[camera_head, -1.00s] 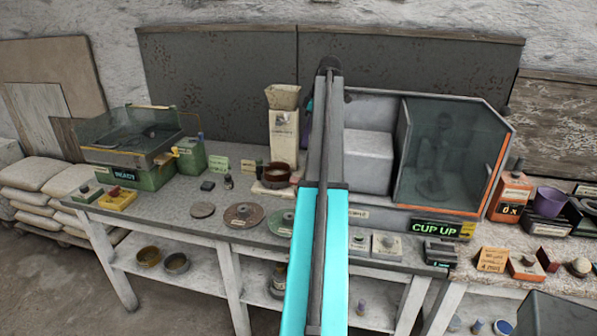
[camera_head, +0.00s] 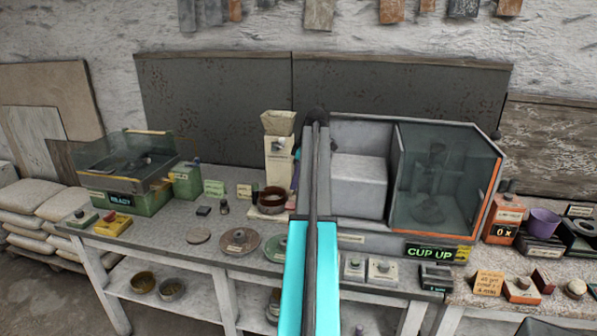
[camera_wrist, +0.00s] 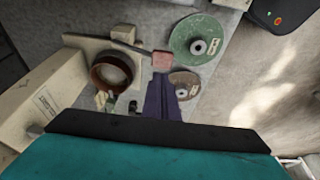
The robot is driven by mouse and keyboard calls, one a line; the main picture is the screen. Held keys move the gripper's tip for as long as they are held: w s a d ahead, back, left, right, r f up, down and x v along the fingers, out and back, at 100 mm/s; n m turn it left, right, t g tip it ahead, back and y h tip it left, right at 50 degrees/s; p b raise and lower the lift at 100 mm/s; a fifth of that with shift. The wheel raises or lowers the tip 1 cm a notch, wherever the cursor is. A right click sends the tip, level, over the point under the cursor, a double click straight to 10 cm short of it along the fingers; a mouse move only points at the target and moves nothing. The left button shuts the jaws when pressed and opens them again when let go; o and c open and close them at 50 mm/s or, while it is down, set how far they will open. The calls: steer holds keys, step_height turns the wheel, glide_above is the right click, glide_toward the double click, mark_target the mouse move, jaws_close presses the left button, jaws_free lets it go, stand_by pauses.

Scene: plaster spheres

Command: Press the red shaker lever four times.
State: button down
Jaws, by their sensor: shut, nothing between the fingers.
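A red-faced block on an orange base (camera_head: 523,290) stands at the front of the right table; its red plate (camera_head: 543,279) tilts up. An orange box (camera_head: 503,221) behind it shows "0 x". Another red block (camera_wrist: 161,60) ends a short grey arm on a beige stand, in the wrist view. I cannot tell which red part is the shaker lever. My gripper (camera_wrist: 171,88) is shut and empty, its dark purple fingers close to the second red block; contact cannot be told. In the head view my arm hides most of it.
A brown bowl (camera_head: 271,199) sits under the beige hopper tower (camera_head: 279,150). A green disc (camera_wrist: 200,45) and a brown disc (camera_wrist: 185,84) lie beside my gripper. A glass-fronted cabinet (camera_head: 445,180) stands right of my arm, above a "CUP UP" sign (camera_head: 431,252).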

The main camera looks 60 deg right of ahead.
mark_target(291, 204)
steer(key=x, duration=0.1)
steer(key=p+x, duration=0.1)
steer(key=x, duration=0.2)
steer(key=shift+s+f, duration=0.1)
steer(key=shift+s, duration=0.15)
steer(key=shift+f+p, duration=0.55)
steer(key=shift+f, duration=0.65)
